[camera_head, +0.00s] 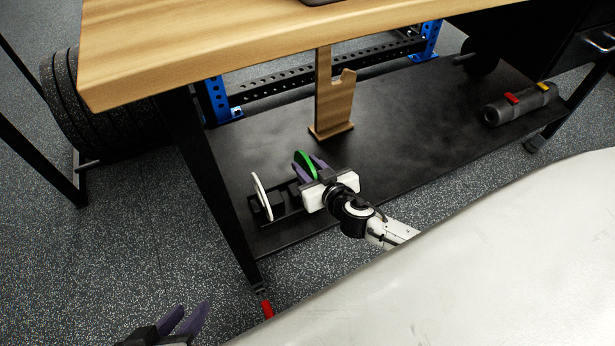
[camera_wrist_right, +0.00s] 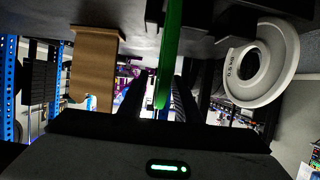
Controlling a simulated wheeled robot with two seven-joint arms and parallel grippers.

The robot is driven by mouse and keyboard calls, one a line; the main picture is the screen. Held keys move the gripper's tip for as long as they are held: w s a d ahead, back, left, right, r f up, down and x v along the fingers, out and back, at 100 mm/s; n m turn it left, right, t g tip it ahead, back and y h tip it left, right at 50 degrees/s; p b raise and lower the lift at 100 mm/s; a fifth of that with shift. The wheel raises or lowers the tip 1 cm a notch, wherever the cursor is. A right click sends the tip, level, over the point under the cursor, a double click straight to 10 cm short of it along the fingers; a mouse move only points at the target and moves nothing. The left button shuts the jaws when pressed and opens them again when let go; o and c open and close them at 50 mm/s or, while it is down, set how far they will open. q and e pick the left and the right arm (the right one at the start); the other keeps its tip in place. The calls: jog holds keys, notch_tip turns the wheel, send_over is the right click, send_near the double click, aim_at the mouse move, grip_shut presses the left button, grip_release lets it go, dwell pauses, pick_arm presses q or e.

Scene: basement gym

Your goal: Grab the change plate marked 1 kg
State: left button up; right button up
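A green plate (camera_head: 305,164) stands upright on its edge in a dark rack (camera_head: 287,213) on the low black shelf. No marking is readable on it. In the right wrist view the green plate (camera_wrist_right: 168,60) shows edge-on between my fingers. My right gripper (camera_head: 310,168) is at this plate, one finger on each side; a gap shows beside the plate, so it looks open around it. A white plate (camera_head: 262,196) stands to the left; in the wrist view this white plate (camera_wrist_right: 238,82) reads 0.5 kg. My left gripper (camera_head: 188,316) is open and empty at the bottom left, away from the shelf.
The wooden tabletop (camera_head: 200,40) overhangs the shelf (camera_head: 390,130). A wooden stand (camera_head: 333,105) rises behind the plates. A grey cylinder (camera_head: 520,103) lies at the shelf's right end. A black table leg (camera_head: 215,180) stands left of the rack.

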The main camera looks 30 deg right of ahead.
grip_shut()
dwell(1.2)
jog(key=shift+w+r, duration=0.1)
jog(key=shift+r, duration=0.1)
